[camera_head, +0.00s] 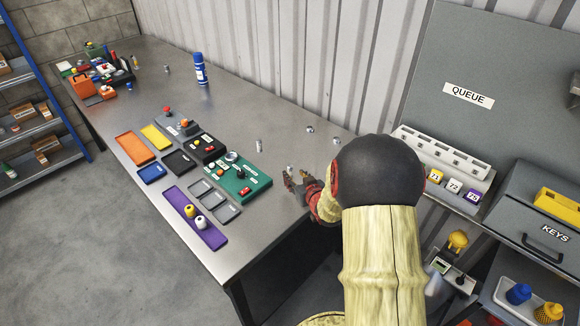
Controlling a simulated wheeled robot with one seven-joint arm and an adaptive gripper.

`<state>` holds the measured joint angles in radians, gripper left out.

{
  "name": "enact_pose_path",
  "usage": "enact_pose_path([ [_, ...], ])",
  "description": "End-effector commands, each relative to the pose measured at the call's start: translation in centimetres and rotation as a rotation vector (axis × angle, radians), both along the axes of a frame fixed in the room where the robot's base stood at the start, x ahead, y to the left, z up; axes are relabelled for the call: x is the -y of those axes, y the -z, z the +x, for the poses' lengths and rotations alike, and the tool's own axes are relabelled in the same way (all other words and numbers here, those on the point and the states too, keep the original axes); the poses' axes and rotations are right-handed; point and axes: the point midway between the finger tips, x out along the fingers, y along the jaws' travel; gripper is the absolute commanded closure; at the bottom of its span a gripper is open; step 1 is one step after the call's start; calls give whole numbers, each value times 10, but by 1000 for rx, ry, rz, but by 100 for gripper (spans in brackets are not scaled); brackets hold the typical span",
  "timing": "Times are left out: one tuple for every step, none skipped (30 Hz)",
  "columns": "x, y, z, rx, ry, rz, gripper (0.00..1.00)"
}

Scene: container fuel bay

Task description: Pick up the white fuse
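My gripper (296,181) is low over the right end of the metal table, with its fingers apart. A small pale cylinder (290,168) is at its fingertips; I cannot tell whether it is between them or just beyond. No piece is clearly recognisable as the white fuse at this size. Small silver-grey cylinders stand farther back, one upright (259,145) and two near the wall (310,129). My arm hides part of the table's right end.
A green panel (240,180) with a lever, grey trays (213,201), a blue tray (152,173) and an orange tray (136,147) lie left of my gripper. A blue spray can (200,69) stands near the corrugated wall. The table's middle back is mostly clear.

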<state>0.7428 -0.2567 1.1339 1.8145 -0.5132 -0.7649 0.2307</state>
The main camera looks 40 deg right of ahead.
Motion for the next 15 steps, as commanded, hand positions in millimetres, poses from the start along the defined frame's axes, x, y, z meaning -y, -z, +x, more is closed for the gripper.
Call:
enact_pose_path([
  [2, 3, 2, 4, 0, 2, 62],
  [3, 4, 4, 6, -1, 2, 62],
  [4, 6, 8, 7, -2, 2, 62],
  [5, 8, 10, 7, -2, 2, 62],
  [6, 9, 13, 7, -2, 1, 62],
  [8, 11, 17, 7, -2, 1, 62],
  [9, 12, 19, 7, -2, 1, 62],
  [10, 13, 22, 7, -2, 1, 62],
  [12, 14, 25, 7, -2, 1, 62],
  [13, 15, 27, 7, -1, 0, 62],
  [15, 16, 30, 6, -1, 1, 62],
  [18, 18, 35, 6, -2, 0, 62],
  [20, 20, 39, 6, -2, 0, 62],
  [22, 21, 43, 7, -2, -1, 62],
  [25, 23, 48, 6, -2, 1, 62],
])
